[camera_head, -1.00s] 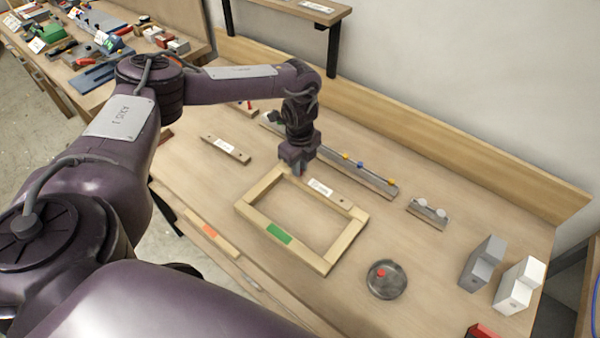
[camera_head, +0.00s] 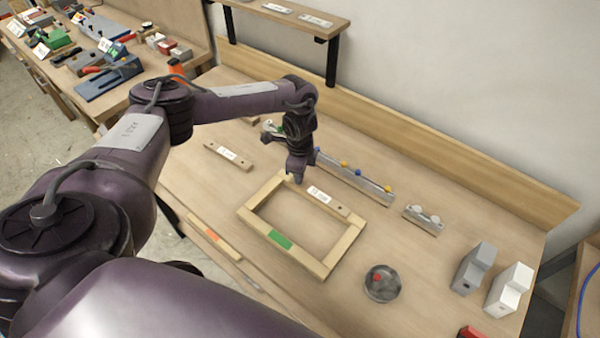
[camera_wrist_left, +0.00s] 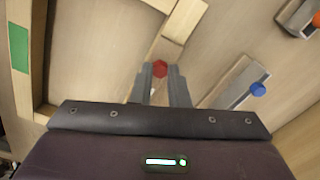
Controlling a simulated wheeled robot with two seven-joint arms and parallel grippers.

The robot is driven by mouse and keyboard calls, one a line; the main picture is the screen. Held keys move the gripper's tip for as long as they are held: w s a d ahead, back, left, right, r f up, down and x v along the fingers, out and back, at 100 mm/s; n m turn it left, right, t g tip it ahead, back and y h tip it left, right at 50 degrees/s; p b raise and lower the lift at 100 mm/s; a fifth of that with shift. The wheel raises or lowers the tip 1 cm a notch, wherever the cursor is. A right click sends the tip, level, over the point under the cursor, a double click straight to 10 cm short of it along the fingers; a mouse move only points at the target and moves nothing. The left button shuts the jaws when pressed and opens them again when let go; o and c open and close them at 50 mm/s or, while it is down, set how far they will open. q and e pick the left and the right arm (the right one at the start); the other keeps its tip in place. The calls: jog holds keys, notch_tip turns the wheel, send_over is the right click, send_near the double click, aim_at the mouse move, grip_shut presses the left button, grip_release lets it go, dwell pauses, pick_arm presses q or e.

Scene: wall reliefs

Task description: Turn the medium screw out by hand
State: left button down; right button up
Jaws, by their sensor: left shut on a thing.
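My left gripper (camera_head: 296,181) points down at the back left part of a light wooden frame (camera_head: 332,254). In the left wrist view its two fingers (camera_wrist_left: 163,88) are shut on a red screw head (camera_wrist_left: 160,69), which shows between the fingertips. I take this for the medium screw; its shaft is hidden, so I cannot tell how far it is out. In the head view the gripper hides the screw. A wooden strip with a white label (camera_head: 319,194) lies along the frame's back side. My right gripper is not in view.
Behind the frame is a metal rail (camera_head: 374,190) with blue and yellow knobs. To the right are a round dark dish (camera_head: 383,285) holding a red piece, and grey (camera_head: 473,268) and white (camera_head: 509,289) blocks. A labelled strip (camera_head: 228,156) lies to the left.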

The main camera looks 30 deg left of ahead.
pick_arm(q)
jog(key=n+p, duration=0.2)
jog(key=n, duration=0.1)
jog(key=shift+s+r, duration=0.1)
jog(key=shift+r, duration=0.2)
jog(key=shift+f+n+p, duration=0.15)
jog(key=shift+n+p, duration=0.2)
jog(key=shift+n, duration=0.25)
jog(key=shift+f, duration=0.15)
jog(key=shift+r+n, duration=0.2)
jog(key=shift+n, duration=0.1)
jog(key=n+p, duration=0.3)
jog(key=shift+r, duration=0.2)
jog(key=shift+f+n+p, duration=0.15)
jog(key=shift+n+p, duration=0.25)
jog(key=shift+n, duration=0.2)
jog(key=shift+f, duration=0.25)
jog(key=shift+r+n, duration=0.1)
jog(key=shift+n, duration=0.2)
